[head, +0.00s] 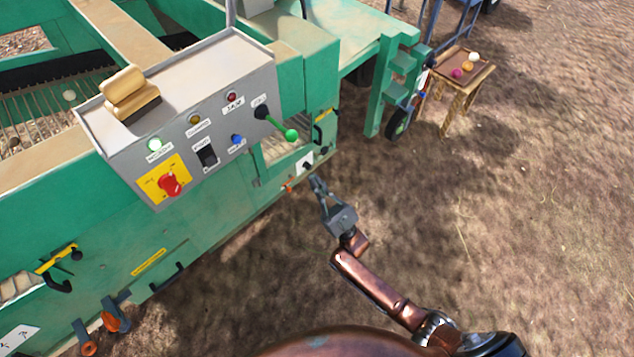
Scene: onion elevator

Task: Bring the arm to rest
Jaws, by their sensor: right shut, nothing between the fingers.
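My right arm comes in from the bottom right, copper coloured, and reaches up toward the green machine. My right gripper (320,186) is grey, shut and empty. In the picture it lies just below the machine's front right corner, over the bare ground; I cannot tell whether it touches anything. My left gripper is not in view.
The green machine (215,254) fills the left side. Its grey control box (225,80) has a red switch (170,184), a green-knobbed lever (291,134) and a brush (130,94) on top. A small wooden table (447,78) holds onions at the upper right. Open ground (520,220) lies right.

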